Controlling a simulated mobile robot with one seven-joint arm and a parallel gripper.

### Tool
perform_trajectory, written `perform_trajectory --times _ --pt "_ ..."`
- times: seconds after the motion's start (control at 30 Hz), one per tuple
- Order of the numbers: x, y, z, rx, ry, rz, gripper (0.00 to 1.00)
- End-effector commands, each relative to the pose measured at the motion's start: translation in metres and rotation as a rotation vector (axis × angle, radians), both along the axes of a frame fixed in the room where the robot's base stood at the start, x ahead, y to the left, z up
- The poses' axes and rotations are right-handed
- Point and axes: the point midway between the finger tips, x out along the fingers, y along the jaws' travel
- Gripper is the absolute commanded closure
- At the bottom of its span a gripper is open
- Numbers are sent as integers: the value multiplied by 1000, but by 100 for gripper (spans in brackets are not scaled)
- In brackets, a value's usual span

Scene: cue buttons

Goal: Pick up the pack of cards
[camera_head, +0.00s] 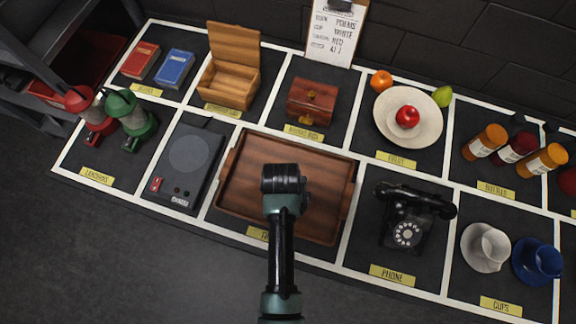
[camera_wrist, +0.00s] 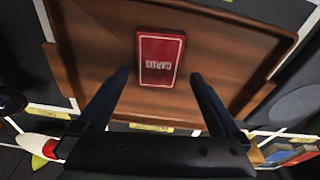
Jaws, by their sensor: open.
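A red pack with a white border and white lettering that seems to read CARDS (camera_wrist: 160,60) lies flat on the brown wooden tray (camera_wrist: 95,45) in the wrist view. My gripper (camera_wrist: 159,76) is open and empty, its two dark fingers apart, one to each side of the pack in the picture. I cannot tell how high the fingertips are above the tray. In the head view my arm reaches over the tray (camera_head: 240,185) and hides the pack and the fingers.
A black telephone (camera_head: 410,215) stands right of the tray and a dark device with a round disc (camera_head: 188,155) left of it. Behind are a red chest (camera_head: 311,103) and an open wooden box (camera_head: 230,80). Red (camera_head: 140,60) and blue (camera_head: 175,69) boxes lie at back left.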

Motion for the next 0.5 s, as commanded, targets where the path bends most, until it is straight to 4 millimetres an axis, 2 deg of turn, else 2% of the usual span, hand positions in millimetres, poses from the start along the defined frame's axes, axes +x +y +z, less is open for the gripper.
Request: perform_trajectory --times 0.2,0.5 --pt "0 -3 -29 -1 1 0 0" --pt "1 -3 -39 1 0 0 0"
